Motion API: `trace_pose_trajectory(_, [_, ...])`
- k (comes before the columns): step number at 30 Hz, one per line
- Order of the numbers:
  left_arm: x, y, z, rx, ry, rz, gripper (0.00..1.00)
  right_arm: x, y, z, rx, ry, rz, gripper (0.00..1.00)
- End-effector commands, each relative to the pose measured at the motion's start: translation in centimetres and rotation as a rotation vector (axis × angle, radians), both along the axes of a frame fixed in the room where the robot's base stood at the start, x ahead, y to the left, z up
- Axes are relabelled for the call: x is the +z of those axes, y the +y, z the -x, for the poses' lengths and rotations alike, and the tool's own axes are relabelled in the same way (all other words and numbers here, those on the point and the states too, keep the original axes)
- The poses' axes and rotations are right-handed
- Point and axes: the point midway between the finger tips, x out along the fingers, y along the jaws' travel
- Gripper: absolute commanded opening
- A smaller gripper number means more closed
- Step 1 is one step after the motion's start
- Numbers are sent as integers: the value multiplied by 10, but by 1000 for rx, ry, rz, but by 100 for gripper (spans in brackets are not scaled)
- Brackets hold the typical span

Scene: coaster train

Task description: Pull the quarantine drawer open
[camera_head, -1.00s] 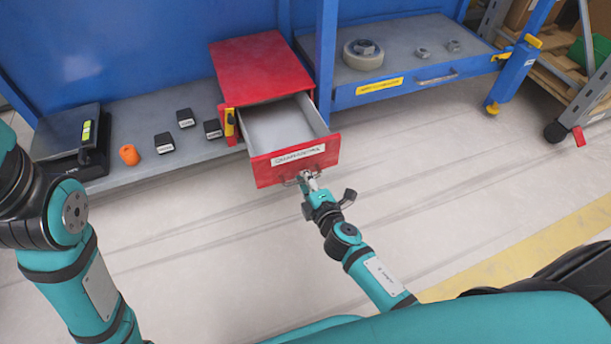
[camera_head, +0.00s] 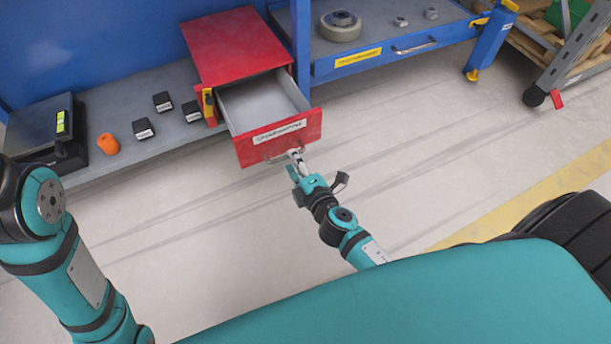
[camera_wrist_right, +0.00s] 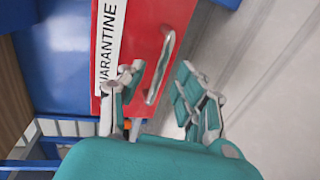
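The red quarantine drawer (camera_head: 303,131) is pulled well out of its red cabinet (camera_head: 235,45), and its grey inside looks empty. Its front carries a white label, which reads QUARANTINE in the right wrist view (camera_wrist_right: 107,45). A metal bar handle (camera_wrist_right: 160,66) is on the drawer front. My right gripper (camera_head: 296,162) is just in front of the handle. In the right wrist view its fingers (camera_wrist_right: 158,90) are spread apart, with the handle in the gap near their tips and not clamped. My left arm shows at the left, but its gripper is out of view.
A grey shelf left of the cabinet holds an orange object (camera_head: 107,144), several small black blocks (camera_head: 144,129) and a black device (camera_head: 65,135). A blue bench (camera_head: 375,42) with metal parts stands to the right. The floor before the drawer is clear.

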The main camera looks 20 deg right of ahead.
Motion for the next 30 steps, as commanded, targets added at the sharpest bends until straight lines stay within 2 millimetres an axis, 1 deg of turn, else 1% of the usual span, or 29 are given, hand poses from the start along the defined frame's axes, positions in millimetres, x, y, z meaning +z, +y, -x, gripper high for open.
trace_pose_trajectory(1, [0,0,0,0,1,-1,40,1,0,14,0,4,-1,34])
trace_pose_trajectory(6, [0,0,0,1,1,-2,40,9,-2,49,-3,4,-2,34])
trace_pose_trajectory(9, [0,0,0,1,1,-2,40,13,-2,64,-2,2,-4,34])
trace_pose_trajectory(12, [-1,-1,0,1,2,-3,40,15,-3,75,-2,2,-1,34])
trace_pose_trajectory(18, [-1,-1,-1,1,2,-3,40,17,-3,82,0,0,-1,34])
trace_pose_trajectory(30, [-1,-1,0,1,2,-3,40,17,-3,82,0,0,-1,34])
